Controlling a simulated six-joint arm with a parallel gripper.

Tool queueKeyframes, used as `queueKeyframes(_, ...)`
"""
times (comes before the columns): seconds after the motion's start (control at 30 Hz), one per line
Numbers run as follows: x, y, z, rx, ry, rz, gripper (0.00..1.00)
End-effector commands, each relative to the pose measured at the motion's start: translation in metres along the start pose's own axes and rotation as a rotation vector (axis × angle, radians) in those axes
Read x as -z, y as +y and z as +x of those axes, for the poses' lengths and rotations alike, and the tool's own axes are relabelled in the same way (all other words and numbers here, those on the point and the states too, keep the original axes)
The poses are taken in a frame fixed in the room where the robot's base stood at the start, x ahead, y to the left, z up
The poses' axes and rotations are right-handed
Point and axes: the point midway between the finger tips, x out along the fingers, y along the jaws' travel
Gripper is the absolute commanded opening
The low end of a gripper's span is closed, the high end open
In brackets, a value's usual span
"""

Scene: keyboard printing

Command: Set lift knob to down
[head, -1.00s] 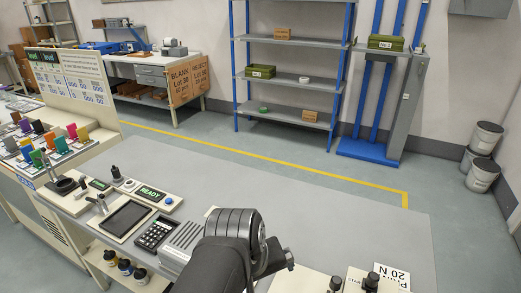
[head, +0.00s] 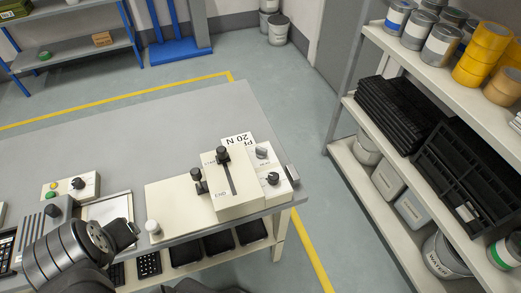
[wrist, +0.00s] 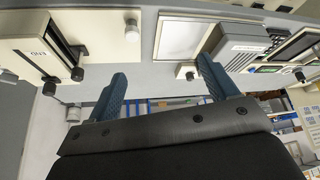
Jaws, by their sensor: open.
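I cannot read which control is the lift knob. Several dark knobs stand at the table's right end in the head view. One black knob (head: 222,155) sits on a cream box (head: 234,196) with a slot marked END. Another black lever-like knob (head: 197,181) stands at that box's left side. A grey knob (head: 262,153) and a black knob (head: 273,178) sit on a unit to its right. My gripper (head: 126,232) is left of these, apart from them, near the table's front edge. In the wrist view its blue fingers (wrist: 161,78) are spread, with nothing held between them.
A white knob (head: 153,227) stands at the base panel's front left corner. A small box (head: 70,188) with coloured buttons and a black knob lies left. The table's rear (head: 110,150) is clear. A shelf rack (head: 435,110) with cans and crates stands right.

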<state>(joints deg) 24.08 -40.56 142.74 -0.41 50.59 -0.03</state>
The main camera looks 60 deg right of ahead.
Motion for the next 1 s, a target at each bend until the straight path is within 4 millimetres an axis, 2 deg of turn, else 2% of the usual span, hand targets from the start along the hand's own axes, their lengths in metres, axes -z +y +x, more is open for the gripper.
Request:
queueKeyframes(0.03,0.004,0.002,-0.001,-0.007,-0.008,-0.005,0.69)
queueKeyframes(0.2,0.034,0.024,-0.01,-0.06,-0.074,-0.056,0.35)
queueKeyframes(0.23,0.041,0.029,-0.011,-0.071,-0.091,-0.068,0.34)
queueKeyframes(0.47,0.094,0.084,-0.018,-0.138,-0.24,-0.172,0.34)
queueKeyframes(0.6,0.121,0.125,-0.017,-0.158,-0.339,-0.227,0.34)
queueKeyframes(0.8,0.149,0.192,-0.01,-0.156,-0.485,-0.297,0.34)
queueKeyframes(1.0,0.16,0.268,0.003,-0.118,-0.63,-0.354,0.34)
